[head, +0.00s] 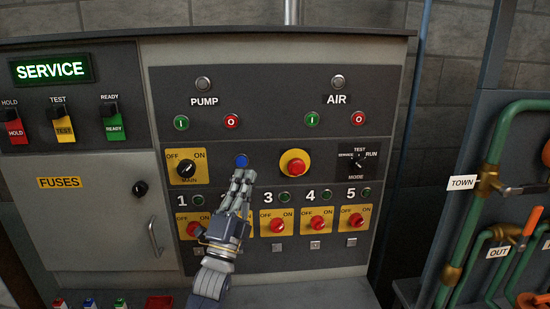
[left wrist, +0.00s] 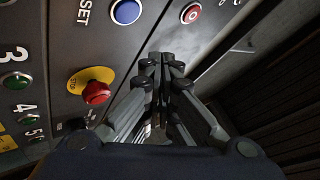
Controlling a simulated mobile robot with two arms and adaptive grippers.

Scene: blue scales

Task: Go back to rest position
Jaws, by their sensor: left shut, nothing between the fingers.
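My left gripper (head: 243,174) is in front of the control panel (head: 265,88), its closed fingers pointing up at the blue button (head: 241,160). In the head view the fingertips sit just below this button; I cannot tell whether they touch it. In the left wrist view the fingers (left wrist: 162,58) are together and empty, and the blue button (left wrist: 126,11) shows beyond them to the left, apart from them in the picture. The gripper and arm hide part of the numbered switch row. My right gripper is not in view.
A red mushroom button (head: 295,167) on a yellow ring is right of the gripper. Red rotary switches (head: 313,224) line the lower panel. A fuse cabinet handle (head: 155,237) sticks out at left. Green pipes (head: 480,150) with valves stand at right.

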